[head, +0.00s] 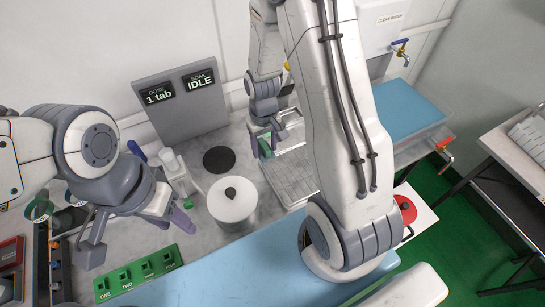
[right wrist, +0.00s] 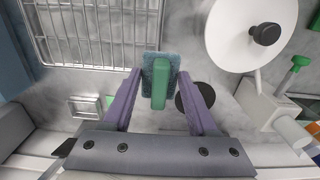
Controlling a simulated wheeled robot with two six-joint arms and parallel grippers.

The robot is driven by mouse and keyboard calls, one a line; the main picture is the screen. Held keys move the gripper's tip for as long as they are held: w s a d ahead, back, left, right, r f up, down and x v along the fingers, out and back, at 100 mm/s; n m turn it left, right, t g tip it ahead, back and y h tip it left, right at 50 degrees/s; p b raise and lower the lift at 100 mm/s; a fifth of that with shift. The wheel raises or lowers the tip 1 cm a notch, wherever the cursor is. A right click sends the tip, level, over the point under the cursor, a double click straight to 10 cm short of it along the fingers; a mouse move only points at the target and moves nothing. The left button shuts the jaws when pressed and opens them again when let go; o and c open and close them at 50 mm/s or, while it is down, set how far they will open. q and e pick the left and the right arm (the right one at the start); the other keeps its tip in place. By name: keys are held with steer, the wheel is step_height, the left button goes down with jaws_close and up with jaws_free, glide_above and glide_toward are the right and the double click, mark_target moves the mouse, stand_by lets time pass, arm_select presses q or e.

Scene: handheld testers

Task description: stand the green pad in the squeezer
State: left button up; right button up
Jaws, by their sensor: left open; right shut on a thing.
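The green pad (right wrist: 159,84), a green block on a blue-green backing, sits between the purple fingertips of my right gripper (right wrist: 160,78). In the head view the pad (head: 265,148) shows at that gripper (head: 268,138), above the counter between the black disc and the drain rack. A small square metal frame (right wrist: 86,106) beside it may be the squeezer; I cannot tell for sure. It lies to the left of the gripper in the right wrist view, apart from the pad. My left gripper (head: 172,208) is open and empty, left of the white pot.
The lidded white pot (head: 232,203), black disc (head: 219,160) and white dispenser with a green knob (head: 176,172) stand left of my right gripper. The wire drain rack (head: 287,178) lies to its right. A green numbered block (head: 138,274) is at front left. A display panel (head: 182,98) stands behind.

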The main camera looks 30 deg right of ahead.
steer(key=d+f+b, duration=0.3)
steer(key=d+b, duration=0.1)
steer(key=b, duration=0.1)
steer(key=p, duration=0.2)
glide_above(244, 175)
step_height(244, 175, down, 6)
steer(key=shift+d+f, duration=0.1)
steer(key=shift+d, duration=0.05)
steer(key=shift+f, duration=0.2)
step_height(244, 175, down, 3)
steer(key=shift+f+p, duration=0.15)
steer(key=shift+p, duration=0.2)
arm_select(q)
step_height(244, 175, down, 4)
steer(key=shift+f, duration=0.15)
arm_select(e)
steer(key=shift+f, duration=0.25)
steer(key=shift+f, duration=0.15)
arm_select(q)
steer(key=shift+f, duration=0.1)
arm_select(e)
steer(key=o, duration=1.3)
steer(key=shift+o, duration=0.2)
